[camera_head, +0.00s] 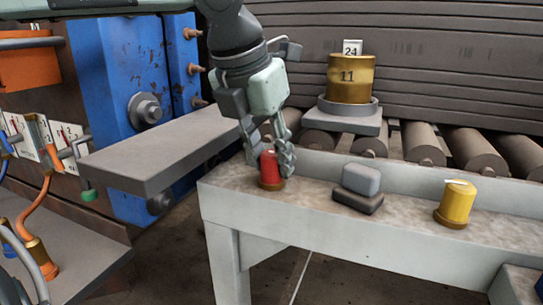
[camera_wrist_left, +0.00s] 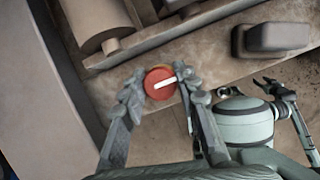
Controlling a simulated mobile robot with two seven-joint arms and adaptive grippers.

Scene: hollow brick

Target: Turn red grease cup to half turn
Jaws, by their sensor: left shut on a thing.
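The red grease cup (camera_head: 270,168) stands upright on a brass base at the left end of the grey bench (camera_head: 330,220). My left gripper (camera_head: 272,165) reaches down from above with its fingers on both sides of the cup, shut on it. In the left wrist view the red cup (camera_wrist_left: 160,83) shows from above between the fingertips, with a white pointer line running from near its middle towards the right and slightly up. The brass base is mostly hidden there. My right gripper is not in view in the head view; part of an arm of mine shows at the right of the wrist view.
A grey block on a dark base (camera_head: 361,182) and a yellow cup (camera_head: 457,203) stand to the right on the bench. A grey slab (camera_head: 165,150) juts out at left.

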